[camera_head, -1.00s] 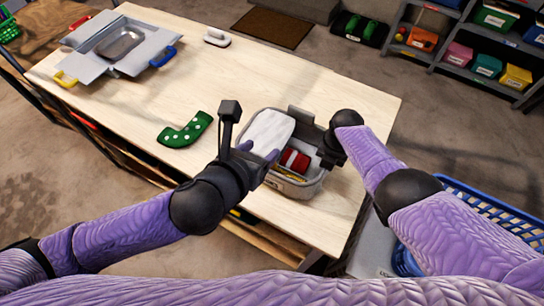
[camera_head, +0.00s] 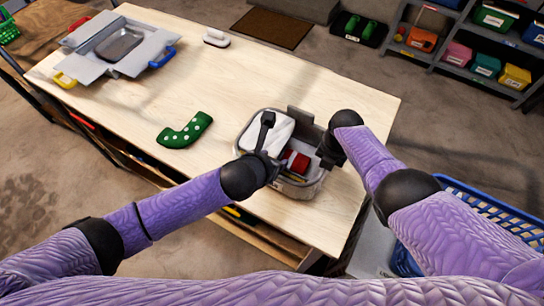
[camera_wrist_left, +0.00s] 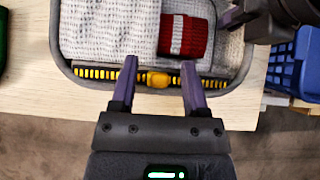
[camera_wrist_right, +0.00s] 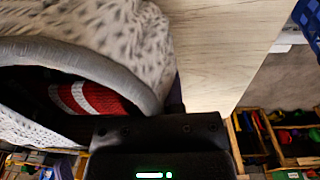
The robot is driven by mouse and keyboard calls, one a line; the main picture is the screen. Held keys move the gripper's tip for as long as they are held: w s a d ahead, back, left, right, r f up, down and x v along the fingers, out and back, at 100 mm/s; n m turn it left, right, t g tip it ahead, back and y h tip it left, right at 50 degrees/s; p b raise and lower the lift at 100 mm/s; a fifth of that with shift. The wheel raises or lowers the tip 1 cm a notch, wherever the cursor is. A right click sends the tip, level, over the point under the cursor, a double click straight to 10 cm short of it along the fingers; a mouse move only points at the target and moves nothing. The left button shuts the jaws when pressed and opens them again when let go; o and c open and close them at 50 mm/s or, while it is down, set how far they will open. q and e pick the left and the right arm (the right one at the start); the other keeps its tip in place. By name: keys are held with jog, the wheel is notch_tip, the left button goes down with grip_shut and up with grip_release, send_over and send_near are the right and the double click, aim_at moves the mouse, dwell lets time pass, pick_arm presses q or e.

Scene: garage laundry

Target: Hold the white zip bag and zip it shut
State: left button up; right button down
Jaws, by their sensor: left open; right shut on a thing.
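The white-grey zip bag (camera_head: 304,191) stands open on the table. A white folded cloth (camera_head: 281,128) and a red-and-white knitted item (camera_head: 296,161) lie inside. In the left wrist view, the yellow zip (camera_wrist_left: 103,74) runs along the bag's near rim, with an orange-yellow pull (camera_wrist_left: 158,80) on it. My left gripper (camera_wrist_left: 159,68) is open, its fingers on either side of the pull and apart from it. My right gripper (camera_head: 325,158) is shut on the bag's right side. Its fingertips are mostly hidden by the bag wall (camera_wrist_right: 145,45) in the right wrist view.
A green dotted sock-shaped item (camera_head: 185,131) lies left of the bag. A grey open case (camera_head: 91,58) and a white-handled brush-like object (camera_head: 217,37) are farther back. A blue basket (camera_head: 470,205) stands right of the table. The middle of the tabletop is clear.

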pick_arm(q)
grip_shut()
dwell(1.4)
